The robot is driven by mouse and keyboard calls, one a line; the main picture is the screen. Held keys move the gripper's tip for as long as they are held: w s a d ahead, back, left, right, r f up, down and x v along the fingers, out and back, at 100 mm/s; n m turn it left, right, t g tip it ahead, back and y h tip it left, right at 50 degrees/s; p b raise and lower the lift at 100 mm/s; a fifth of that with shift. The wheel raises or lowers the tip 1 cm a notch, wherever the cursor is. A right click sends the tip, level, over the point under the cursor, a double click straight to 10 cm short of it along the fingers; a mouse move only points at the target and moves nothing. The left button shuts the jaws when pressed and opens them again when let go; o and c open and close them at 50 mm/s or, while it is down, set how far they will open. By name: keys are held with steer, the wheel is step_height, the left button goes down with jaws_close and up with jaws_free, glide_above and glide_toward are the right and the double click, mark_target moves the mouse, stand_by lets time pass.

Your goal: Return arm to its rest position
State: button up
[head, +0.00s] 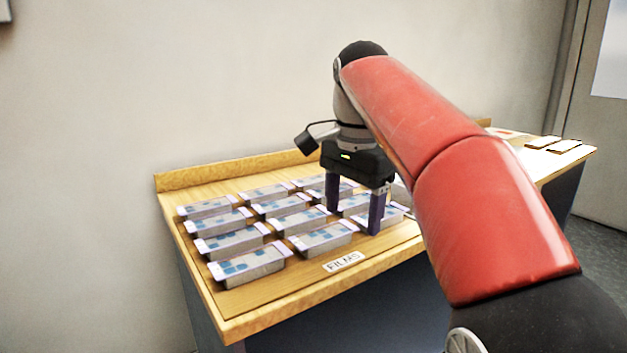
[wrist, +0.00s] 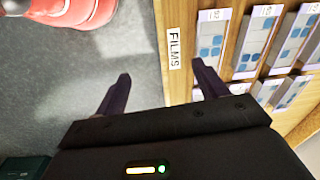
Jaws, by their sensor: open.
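My gripper (head: 353,212) hangs from my red arm over the right part of the wooden table (head: 285,312), fingers pointing down. Its two dark fingers are apart with nothing between them. In the wrist view my gripper (wrist: 157,85) is open and empty, above the table's front edge, with the grey floor under one finger. Several grey boxes with blue-patterned labels, such as the front left box (head: 250,266), stand in rows on the table. My arm and gripper hide some boxes at the right.
A "FILMS" label (head: 343,262) is at the table's front edge. Another table (head: 575,155) with flat pieces lies beyond my arm at the right. A plain wall (head: 180,80) stands behind. A dark green object (wrist: 24,168) shows at the wrist view's lower left.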

steer(key=s+d+f+n+t, duration=0.2)
steer(key=s+d+f+n, duration=0.2)
steer(key=s+f, duration=0.6)
steer(key=s+d+f+n+t, duration=0.3)
steer(key=s+d+f+n, duration=0.2)
steer(key=s+f, duration=0.5)
steer(key=shift+f+n, duration=0.4)
steer(key=shift+f, duration=0.05)
steer(key=shift+d, duration=0.1)
steer(key=shift+c, duration=0.3)
